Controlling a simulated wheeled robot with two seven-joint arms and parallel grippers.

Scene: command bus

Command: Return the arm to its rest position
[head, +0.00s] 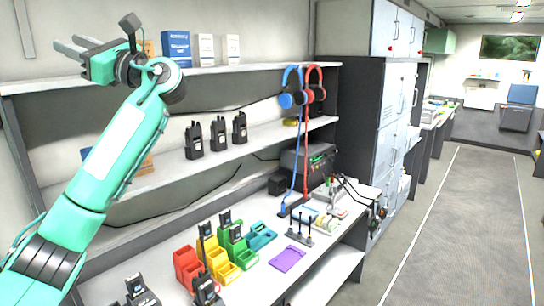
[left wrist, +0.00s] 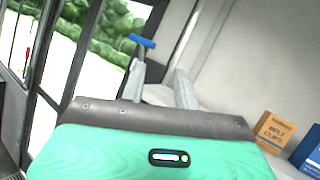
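My left arm rises from the lower left in the head view. Its gripper (head: 72,44) is raised beside the top shelf, at the left end, with its fingers pointing left. The two fingers stand apart with nothing visible between them. In the left wrist view the fingers of the left gripper (left wrist: 160,85) also show spread, with a small blue piece (left wrist: 142,40) seen by the left fingertip; I cannot tell what it belongs to. My right gripper is not in view.
The top shelf (head: 260,70) holds boxes, including a blue box (head: 176,48). Several black radios (head: 217,138) stand on the shelf below. Red, yellow and green bins (head: 187,266) and a purple pad (head: 288,258) are on the bench. The aisle floor (head: 460,230) at right is clear.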

